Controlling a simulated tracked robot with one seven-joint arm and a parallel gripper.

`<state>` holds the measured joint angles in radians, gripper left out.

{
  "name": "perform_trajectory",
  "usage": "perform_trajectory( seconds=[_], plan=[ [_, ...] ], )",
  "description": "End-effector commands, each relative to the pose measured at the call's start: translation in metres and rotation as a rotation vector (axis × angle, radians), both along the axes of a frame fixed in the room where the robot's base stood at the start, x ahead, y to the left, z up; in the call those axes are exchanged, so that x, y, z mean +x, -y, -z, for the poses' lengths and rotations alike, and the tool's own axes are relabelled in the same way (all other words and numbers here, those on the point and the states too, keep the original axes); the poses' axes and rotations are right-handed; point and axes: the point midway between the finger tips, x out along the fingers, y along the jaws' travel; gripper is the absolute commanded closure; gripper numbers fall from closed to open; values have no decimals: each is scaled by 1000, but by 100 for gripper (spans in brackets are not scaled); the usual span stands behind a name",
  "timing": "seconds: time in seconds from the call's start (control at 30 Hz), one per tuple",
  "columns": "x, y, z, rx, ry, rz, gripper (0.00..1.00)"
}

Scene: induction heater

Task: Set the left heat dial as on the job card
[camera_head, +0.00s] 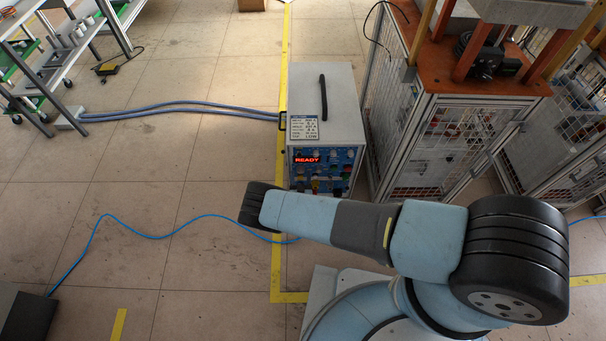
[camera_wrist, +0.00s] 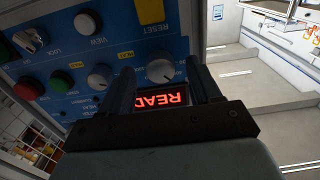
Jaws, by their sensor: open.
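The induction heater (camera_head: 346,110) is a grey box on the floor, with a blue control panel and a lit red READY display (camera_head: 307,159). The job card (camera_head: 305,128) lies on its top near the front edge; its print is too small to read. The wrist view shows the panel upside down. My gripper (camera_wrist: 162,80) is open there, its two dark fingers on either side of a grey dial (camera_wrist: 160,71) beside the display. A second grey dial (camera_wrist: 100,77) sits outside the fingers. Whether the fingers touch the first dial cannot be told. In the head view my arm hides the gripper.
A caged orange-topped bench (camera_head: 470,75) stands close on the heater's right. Blue cables (camera_head: 180,108) run left across the floor. The floor left of the heater is mostly free.

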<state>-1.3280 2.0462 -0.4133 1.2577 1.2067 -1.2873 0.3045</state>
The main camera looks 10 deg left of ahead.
Motion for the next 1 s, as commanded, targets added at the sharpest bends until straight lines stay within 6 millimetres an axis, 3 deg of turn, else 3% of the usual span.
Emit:
perform_trajectory(
  seconds=[0.2,0.53,1.0],
  plan=[
    [17,-4,0,1,0,1,37],
    [19,-4,0,0,-1,1,37],
    [19,-3,0,0,-1,2,82]
  ],
)
